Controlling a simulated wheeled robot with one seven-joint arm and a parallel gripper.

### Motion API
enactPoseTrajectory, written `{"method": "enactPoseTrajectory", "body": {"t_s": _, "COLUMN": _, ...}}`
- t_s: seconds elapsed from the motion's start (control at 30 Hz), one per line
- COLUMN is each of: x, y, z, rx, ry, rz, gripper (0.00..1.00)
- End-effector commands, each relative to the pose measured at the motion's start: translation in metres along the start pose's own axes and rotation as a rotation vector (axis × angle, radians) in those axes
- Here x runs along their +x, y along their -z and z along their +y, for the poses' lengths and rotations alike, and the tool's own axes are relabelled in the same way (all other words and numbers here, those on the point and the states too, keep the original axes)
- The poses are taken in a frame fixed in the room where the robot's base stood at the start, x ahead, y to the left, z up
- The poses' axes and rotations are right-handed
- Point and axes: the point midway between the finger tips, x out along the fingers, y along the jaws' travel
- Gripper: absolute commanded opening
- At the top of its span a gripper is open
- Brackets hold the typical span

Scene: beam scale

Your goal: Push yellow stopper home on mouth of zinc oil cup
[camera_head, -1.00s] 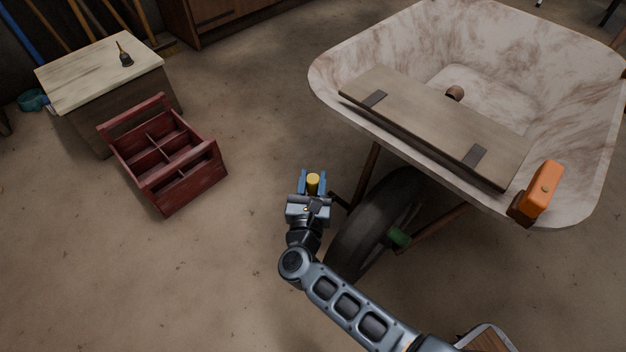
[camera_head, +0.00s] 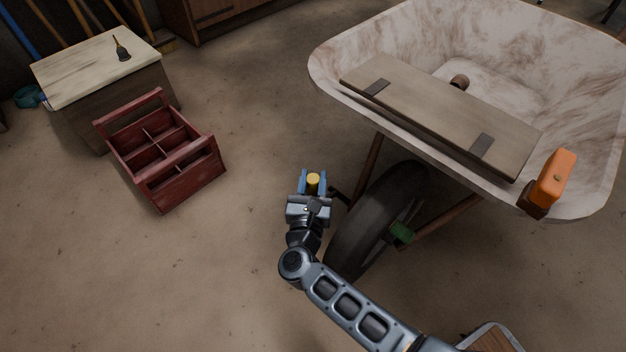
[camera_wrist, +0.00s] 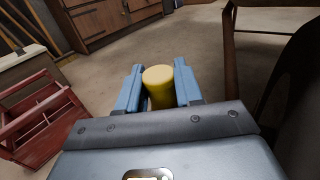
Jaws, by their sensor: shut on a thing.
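The yellow stopper (camera_head: 313,181) is a short yellow cylinder with a flat round top. It stands upright between the two blue fingers of my gripper (camera_head: 313,177), which is shut on it. The wrist view shows the stopper (camera_wrist: 159,86) between the fingers of my gripper (camera_wrist: 159,90), with its lower end hidden by the gripper body. My gripper is over open floor, left of the wheelbarrow's wheel. I cannot make out a zinc oil cup for certain in either view.
A red divided tote (camera_head: 184,187) stands on the floor at left, beside a pale-topped crate (camera_head: 85,75) bearing a small dark, handled object (camera_head: 122,50). The wheelbarrow (camera_head: 330,75) fills the right, with a plank (camera_head: 440,115) across it and an orange block (camera_head: 555,178) on its rim.

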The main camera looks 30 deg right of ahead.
Motion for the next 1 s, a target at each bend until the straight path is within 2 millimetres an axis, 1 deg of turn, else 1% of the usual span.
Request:
{"method": "enactPoseTrajectory", "body": {"t_s": 0.07, "x": 0.000, "y": 0.002, "z": 0.000, "rx": 0.000, "ry": 0.000, "rz": 0.000, "gripper": 0.06}}
{"method": "enactPoseTrajectory", "body": {"t_s": 0.1, "x": 0.000, "y": 0.002, "z": 0.000, "rx": 0.000, "ry": 0.000, "rz": 0.000, "gripper": 0.36}}
{"method": "enactPoseTrajectory", "body": {"t_s": 0.4, "x": 0.000, "y": 0.001, "z": 0.000, "rx": 0.000, "ry": 0.000, "rz": 0.000, "gripper": 0.65}}
{"method": "enactPoseTrajectory", "body": {"t_s": 0.63, "x": 0.000, "y": 0.001, "z": 0.000, "rx": 0.000, "ry": 0.000, "rz": 0.000, "gripper": 0.65}}
{"method": "enactPoseTrajectory", "body": {"t_s": 0.73, "x": -0.005, "y": 0.001, "z": 0.000, "rx": -0.001, "ry": -0.002, "rz": 0.000, "gripper": 0.65}}
{"method": "enactPoseTrajectory", "body": {"t_s": 0.87, "x": -0.023, "y": 0.000, "z": 0.001, "rx": -0.002, "ry": -0.004, "rz": 0.001, "gripper": 0.65}}
{"method": "enactPoseTrajectory", "body": {"t_s": 1.0, "x": -0.046, "y": -0.001, "z": 0.000, "rx": -0.002, "ry": -0.003, "rz": 0.001, "gripper": 0.65}}
